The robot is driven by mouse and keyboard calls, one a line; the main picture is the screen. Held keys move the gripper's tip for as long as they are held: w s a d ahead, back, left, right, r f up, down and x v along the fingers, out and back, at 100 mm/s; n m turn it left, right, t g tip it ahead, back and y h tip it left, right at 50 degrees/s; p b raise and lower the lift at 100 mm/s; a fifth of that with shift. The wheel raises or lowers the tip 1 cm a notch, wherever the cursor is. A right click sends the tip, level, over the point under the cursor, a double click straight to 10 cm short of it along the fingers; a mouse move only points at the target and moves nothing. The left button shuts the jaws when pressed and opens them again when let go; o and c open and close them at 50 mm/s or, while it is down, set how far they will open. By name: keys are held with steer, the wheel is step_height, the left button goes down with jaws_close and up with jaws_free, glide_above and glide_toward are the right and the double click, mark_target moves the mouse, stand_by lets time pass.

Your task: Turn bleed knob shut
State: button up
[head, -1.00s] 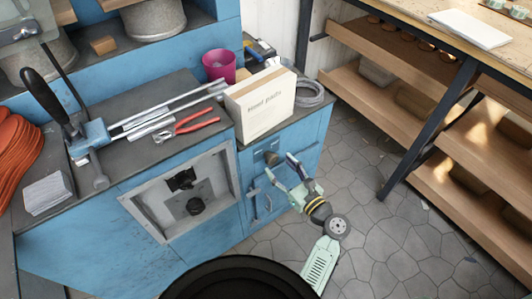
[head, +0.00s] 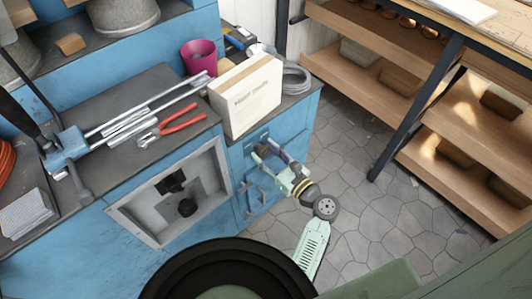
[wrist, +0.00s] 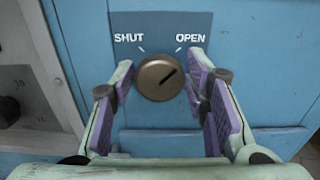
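The bleed knob (wrist: 160,78) is a round bronze-coloured knob on a darker blue plate (wrist: 150,27) marked SHUT at upper left and OPEN at upper right. My gripper (wrist: 158,88) is open, with one purple-padded finger on each side of the knob. The right pad is close to the knob's edge; I cannot tell whether it touches. A gap shows on the left. In the head view my gripper (head: 265,155) is at the blue cabinet's front, and the knob is largely hidden there.
Handles (head: 254,196) are on the blue cabinet below the gripper. A box (head: 246,97), a magenta cup (head: 198,57) and red pliers (head: 176,126) sit on the worktop above. A wooden shelf unit (head: 455,85) stands at right. The tiled floor (head: 352,205) between is clear.

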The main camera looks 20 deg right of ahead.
steer(key=c, duration=0.7)
steer(key=n+b, duration=0.1)
steer(key=n, duration=0.2)
steer(key=shift+a+f+n, duration=0.1)
steer(key=shift+n, duration=0.3)
steer(key=n+b, duration=0.1)
steer(key=n, duration=0.2)
steer(key=shift+f+n+b, duration=0.1)
steer(key=shift+n+b, duration=0.3)
steer(key=n+b, duration=0.4)
steer(key=n, duration=0.2)
steer(key=shift+a+f, duration=0.1)
steer(key=shift+f, duration=0.05)
steer(key=shift+n+b, duration=1.65)
steer(key=shift+n, duration=0.45)
